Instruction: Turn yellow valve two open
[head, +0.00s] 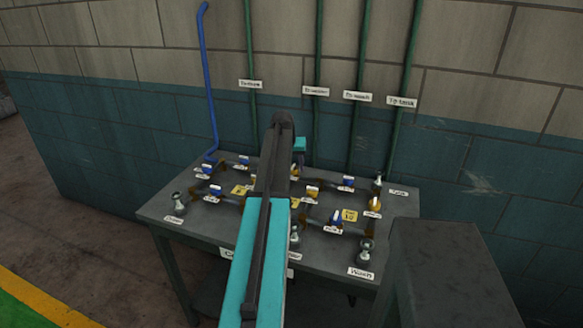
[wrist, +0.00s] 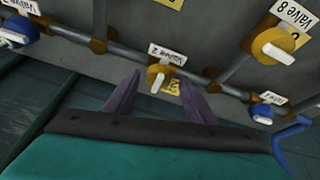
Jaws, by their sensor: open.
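Yellow valve two (wrist: 158,71) shows in the wrist view on a grey pipe, with a white handle and a tag reading "Valve 2" (wrist: 167,54). My gripper (wrist: 160,79) is open, with one dark purple finger on each side of the valve in the picture. A gap shows on both sides, so neither finger seems to touch it. I cannot tell how far the fingertips are from the valve in depth. In the head view my arm hides the gripper, and I cannot make out valve two for sure.
Valve 8 (wrist: 274,46), also yellow, sits at upper right in the wrist view. A blue valve (wrist: 262,113) is at lower right and another (wrist: 20,31) at far left. In the head view, the grey bench (head: 160,209) holds several valves and pipes. A dark box (head: 447,262) stands at front right.

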